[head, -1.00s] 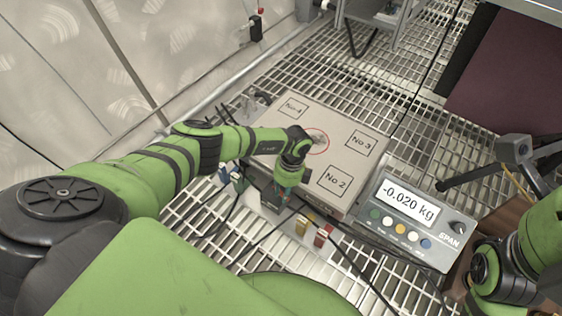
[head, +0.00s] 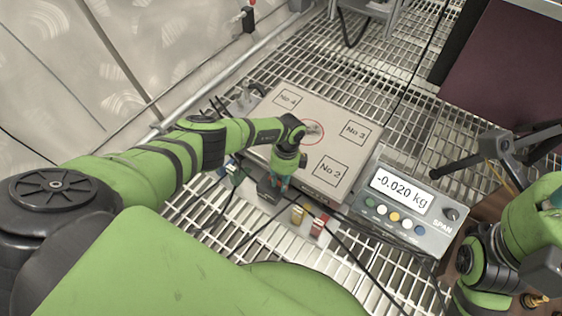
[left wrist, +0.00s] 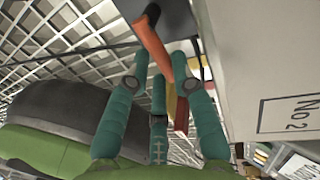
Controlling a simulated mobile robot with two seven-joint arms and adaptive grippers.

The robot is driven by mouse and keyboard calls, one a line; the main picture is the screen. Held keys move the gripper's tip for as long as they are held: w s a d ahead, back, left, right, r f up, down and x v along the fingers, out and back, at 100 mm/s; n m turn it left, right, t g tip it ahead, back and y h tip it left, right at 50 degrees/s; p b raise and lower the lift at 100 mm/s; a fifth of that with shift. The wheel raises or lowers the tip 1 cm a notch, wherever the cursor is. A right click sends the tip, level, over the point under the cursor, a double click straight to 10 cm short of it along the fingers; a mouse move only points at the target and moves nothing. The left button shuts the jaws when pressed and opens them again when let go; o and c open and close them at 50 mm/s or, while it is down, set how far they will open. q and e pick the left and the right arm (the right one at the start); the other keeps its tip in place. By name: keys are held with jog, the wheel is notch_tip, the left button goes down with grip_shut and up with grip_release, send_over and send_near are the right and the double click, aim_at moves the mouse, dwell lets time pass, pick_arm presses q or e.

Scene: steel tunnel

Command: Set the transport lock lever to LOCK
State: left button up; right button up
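The transport lock lever (left wrist: 153,45) is an orange-red bar on a dark grey block (left wrist: 165,12) in the left wrist view. That block (head: 267,192) stands by the near left side of the scale platform in the head view. My left gripper (left wrist: 160,62) has teal fingers, spread apart, with the lever's free end between or just beyond them. I cannot tell whether they touch it. In the head view my left gripper (head: 281,181) points down and hides the lever. LOCK markings are not legible. My right gripper (head: 552,198) is only partly visible at the right edge.
The scale platform (head: 312,130) has numbered squares. Its display unit (head: 405,205) reads -0.020 kg. Yellow (head: 298,214) and red (head: 319,225) blocks stand close to the left gripper. Black cables cross the grating (head: 255,240). A brass weight (head: 536,300) lies at lower right.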

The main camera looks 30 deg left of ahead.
pick_arm(q)
jog(key=shift+o, duration=1.2)
jog(key=shift+w+r, duration=0.1)
notch_tip(320, 180, up, 12)
jog(key=w, duration=0.2)
jog(key=shift+f, duration=0.2)
jog(key=shift+w+d, duration=0.1)
